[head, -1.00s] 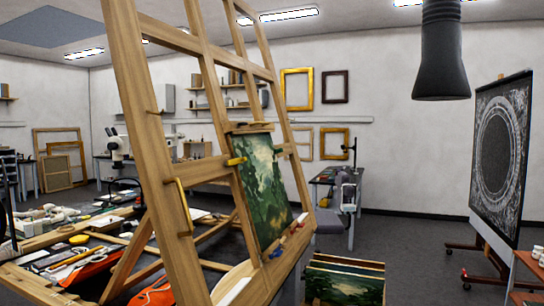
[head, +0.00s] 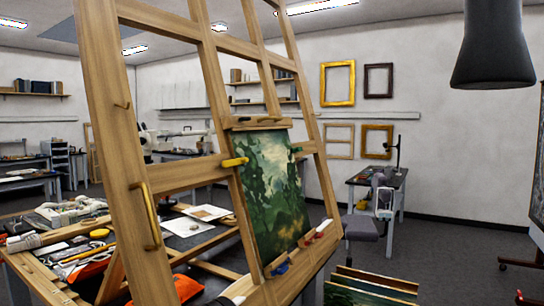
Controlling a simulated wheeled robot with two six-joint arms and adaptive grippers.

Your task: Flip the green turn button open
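A large wooden easel frame (head: 215,70) stands in front of me and holds a green landscape painting (head: 270,185). A small green piece (head: 297,149), which looks like the green turn button, sits at the painting's upper right edge. It is small and seen at an angle, so I cannot tell exactly how it is turned. A yellow turn button (head: 235,161) lies across the painting's left edge. Neither of my grippers shows in the head view.
A brass handle (head: 151,215) is on the easel's near left post. Blue (head: 281,269) and red (head: 307,242) pieces lie along the ledge below the painting. A cluttered table (head: 60,250) is at left, and several canvases (head: 365,285) stand low at right. Open floor (head: 440,230) lies right.

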